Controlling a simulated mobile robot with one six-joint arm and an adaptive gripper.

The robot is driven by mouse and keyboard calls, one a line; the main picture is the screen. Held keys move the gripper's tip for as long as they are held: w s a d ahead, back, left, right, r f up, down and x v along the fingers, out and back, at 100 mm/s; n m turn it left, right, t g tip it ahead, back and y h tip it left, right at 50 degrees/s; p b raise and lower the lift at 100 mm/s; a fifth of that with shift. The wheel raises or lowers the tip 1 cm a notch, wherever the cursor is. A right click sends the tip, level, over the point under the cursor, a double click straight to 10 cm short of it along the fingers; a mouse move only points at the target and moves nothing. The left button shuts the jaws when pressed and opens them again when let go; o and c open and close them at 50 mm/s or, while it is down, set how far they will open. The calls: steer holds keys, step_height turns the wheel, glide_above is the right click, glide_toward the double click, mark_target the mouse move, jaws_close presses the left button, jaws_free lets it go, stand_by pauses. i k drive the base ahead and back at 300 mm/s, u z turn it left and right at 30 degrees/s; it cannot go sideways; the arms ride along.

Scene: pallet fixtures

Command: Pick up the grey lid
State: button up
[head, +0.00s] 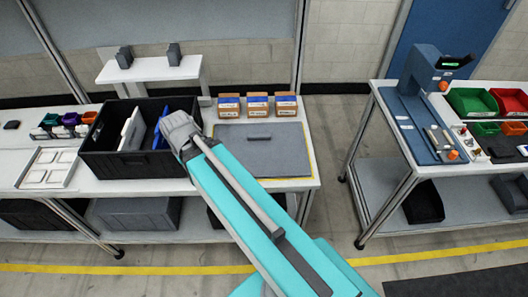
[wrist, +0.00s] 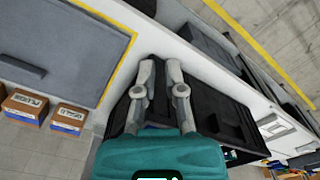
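The grey lid (head: 283,152) is a flat grey panel with a dark bar handle (head: 259,137). It lies flat on the white bench, right of the black crate (head: 135,166). In the wrist view the lid (wrist: 65,38) fills the upper left, with its handle (wrist: 22,66) near the left edge. My gripper (wrist: 160,64) has its two fingers apart with nothing seen between them. It is over the black crate's side, beside the lid and not touching it. In the head view my arm hides most of the gripper.
Several cardboard boxes with blue labels (head: 257,105) stand behind the lid. The black crate holds a white and a blue panel. A small white shelf (head: 150,70) stands behind the crate. A white tray (head: 50,168) is at the left. A second bench (head: 375,90) stands apart at the right.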

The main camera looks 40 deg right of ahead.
mark_target(278, 150)
steer(key=z, duration=0.05)
steer(key=k, duration=1.5)
steer(key=z, duration=0.55)
steer(key=i, duration=1)
